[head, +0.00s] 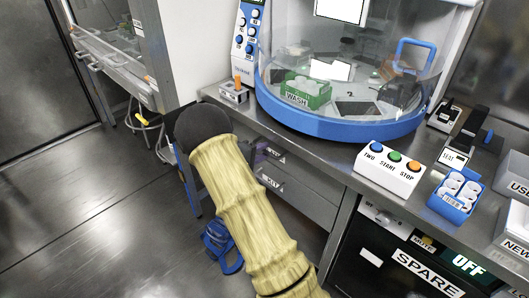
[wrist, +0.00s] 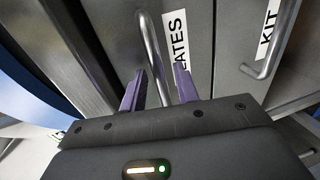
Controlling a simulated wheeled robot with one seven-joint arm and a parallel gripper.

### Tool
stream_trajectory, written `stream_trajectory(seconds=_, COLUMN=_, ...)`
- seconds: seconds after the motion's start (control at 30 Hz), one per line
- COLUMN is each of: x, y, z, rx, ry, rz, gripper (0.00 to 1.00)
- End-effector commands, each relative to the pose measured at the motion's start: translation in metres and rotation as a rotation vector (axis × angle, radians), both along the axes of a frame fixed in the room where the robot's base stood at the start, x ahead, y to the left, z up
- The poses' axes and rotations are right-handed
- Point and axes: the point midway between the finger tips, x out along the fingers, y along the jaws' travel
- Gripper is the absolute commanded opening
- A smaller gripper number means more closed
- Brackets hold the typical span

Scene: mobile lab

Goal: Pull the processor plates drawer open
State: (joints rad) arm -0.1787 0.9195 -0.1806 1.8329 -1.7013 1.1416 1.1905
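The processor plates drawer (wrist: 185,15) fills the upper middle of the wrist view, its label partly hidden and reading "ATES". Its metal bar handle (wrist: 151,42) runs down between the two purple fingers of my gripper (wrist: 158,88). The fingers are apart, one on each side of the handle, with a gap visible. I cannot tell whether either finger touches it. In the head view, the drawer front (head: 304,172) sits under the bench and looks flush. There my arm hides most of the gripper; a bit of purple finger shows beside the drawer.
A second drawer labelled "KIT" (wrist: 248,45), with its own handle (wrist: 268,58), lies beside the plates drawer. Above is the bench with a blue-rimmed domed machine (head: 340,118) and a button box (head: 390,170). A blue object (head: 221,247) is on the floor. Open floor lies left.

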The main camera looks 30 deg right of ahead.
Motion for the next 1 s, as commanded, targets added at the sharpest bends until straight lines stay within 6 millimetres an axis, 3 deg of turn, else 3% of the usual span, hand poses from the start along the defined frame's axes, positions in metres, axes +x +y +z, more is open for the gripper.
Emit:
stream_trajectory(seconds=0.13, x=0.0041, y=-0.0120, z=-0.0030, rx=0.001, ry=0.000, rz=0.000, gripper=0.31)
stream_trajectory(seconds=0.43, x=0.0050, y=-0.0135, z=-0.0030, rx=0.001, ry=0.000, rz=0.001, gripper=0.31)
stream_trajectory(seconds=0.6, x=0.0048, y=-0.0133, z=-0.0031, rx=0.001, ry=0.000, rz=0.001, gripper=0.00)
stream_trajectory(seconds=1.0, x=0.0025, y=-0.0133, z=-0.0036, rx=0.002, ry=0.001, rz=-0.005, gripper=0.00)
